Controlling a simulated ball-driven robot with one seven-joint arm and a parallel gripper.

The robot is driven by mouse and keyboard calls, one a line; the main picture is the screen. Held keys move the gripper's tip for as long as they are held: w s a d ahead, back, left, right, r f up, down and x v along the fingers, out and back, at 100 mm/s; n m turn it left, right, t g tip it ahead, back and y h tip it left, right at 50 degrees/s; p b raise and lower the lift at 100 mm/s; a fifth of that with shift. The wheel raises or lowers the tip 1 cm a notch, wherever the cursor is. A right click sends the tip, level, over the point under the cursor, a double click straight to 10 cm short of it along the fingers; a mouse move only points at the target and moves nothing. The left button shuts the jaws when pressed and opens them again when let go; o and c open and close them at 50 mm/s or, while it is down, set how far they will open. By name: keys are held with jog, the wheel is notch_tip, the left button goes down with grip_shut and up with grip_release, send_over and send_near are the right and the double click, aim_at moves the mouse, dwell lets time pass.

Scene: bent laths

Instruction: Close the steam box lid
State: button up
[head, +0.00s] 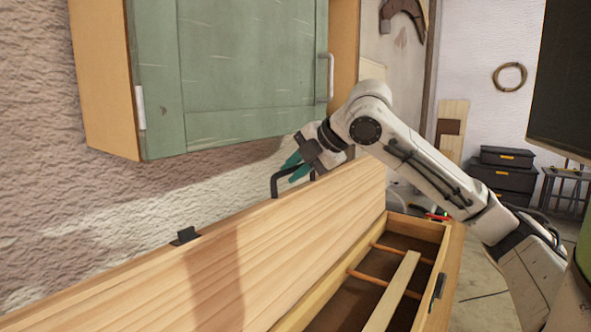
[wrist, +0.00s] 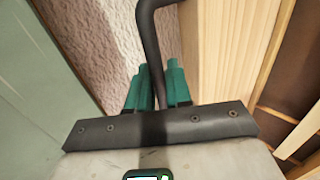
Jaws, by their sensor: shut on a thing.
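The steam box (head: 437,232) is a long wooden box, open at the top. Its pale wooden lid (head: 290,235) stands raised along the wall side, tilted. A black bar handle (head: 275,185) sits at the lid's upper edge. My gripper (head: 297,167) has its teal fingers shut on this handle. In the wrist view the handle (wrist: 149,40) runs down between the fingers (wrist: 156,88), with the lid (wrist: 235,50) to the right.
A pale lath (head: 395,290) lies in the box over thin cross rods (head: 375,278). A green wall cabinet (head: 245,70) hangs close above my gripper and the lid. A rough wall (head: 40,180) is behind. Black cases (head: 503,175) stand at the back right.

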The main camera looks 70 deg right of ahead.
grip_shut()
jog(key=s+a+f+b, duration=0.2)
jog(key=s+f+b, duration=0.15)
jog(key=s, duration=0.55)
jog(key=s+a+f+b, duration=0.2)
jog(key=s+f, duration=0.2)
jog(key=s, duration=0.4)
jog(key=s+a+f+b, duration=0.2)
jog(key=s+f+b, duration=0.1)
jog(key=s, duration=0.6)
jog(key=s+a+f+b, duration=0.1)
jog(key=s+f+b, duration=0.2)
jog(key=f+b, duration=0.6)
jog(key=s+a+f+b, duration=0.1)
jog(key=s+f+b, duration=0.2)
jog(key=f+b, duration=0.7)
jog(key=shift+s+f, duration=0.3)
jog(key=shift+f, duration=0.45)
